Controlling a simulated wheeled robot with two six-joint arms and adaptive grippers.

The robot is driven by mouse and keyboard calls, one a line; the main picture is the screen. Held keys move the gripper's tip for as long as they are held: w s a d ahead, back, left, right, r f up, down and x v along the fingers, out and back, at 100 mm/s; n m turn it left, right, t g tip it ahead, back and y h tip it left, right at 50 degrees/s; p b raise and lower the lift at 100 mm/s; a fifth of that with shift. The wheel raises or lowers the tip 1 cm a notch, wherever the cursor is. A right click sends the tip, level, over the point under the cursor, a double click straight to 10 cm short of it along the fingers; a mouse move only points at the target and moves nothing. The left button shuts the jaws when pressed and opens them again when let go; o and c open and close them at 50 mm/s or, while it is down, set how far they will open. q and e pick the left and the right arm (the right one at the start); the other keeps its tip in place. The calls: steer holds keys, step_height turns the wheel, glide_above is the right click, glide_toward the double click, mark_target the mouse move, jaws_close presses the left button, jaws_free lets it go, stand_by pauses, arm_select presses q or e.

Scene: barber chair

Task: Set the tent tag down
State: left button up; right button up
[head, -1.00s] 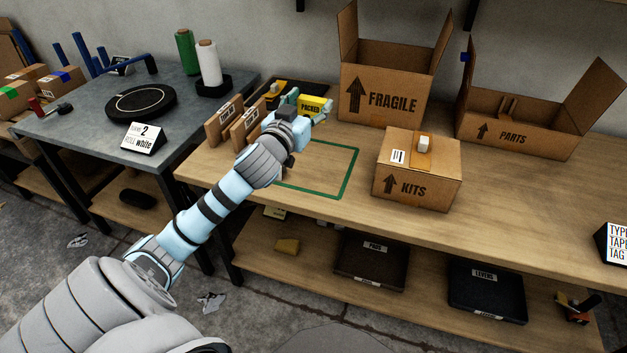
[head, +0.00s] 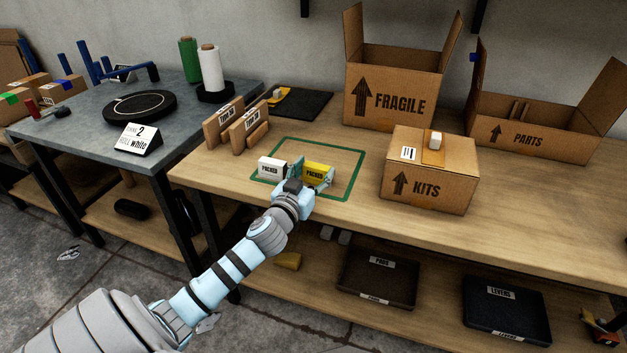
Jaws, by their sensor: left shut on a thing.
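A yellow tent tag marked PACKED (head: 318,171) is held in my left gripper (head: 311,180), whose fingers are shut on its two sides. The tag is upright, over the right part of a green outlined rectangle (head: 352,178) on the wooden bench. I cannot tell whether its lower edge touches the bench top. A white tag marked PACKED (head: 270,169) stands just left of the gripper, inside the outline. My right gripper is not in view.
The KITS box (head: 428,172) stands right of the outline, with the FRAGILE box (head: 390,97) behind. Wooden labelled holders (head: 243,127) stand to the left and a black mat (head: 308,103) lies at the back. The back part of the outline is bare.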

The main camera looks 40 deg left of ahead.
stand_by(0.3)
arm_select(q)
steer(key=o, duration=0.8)
steer(key=shift+f, duration=0.1)
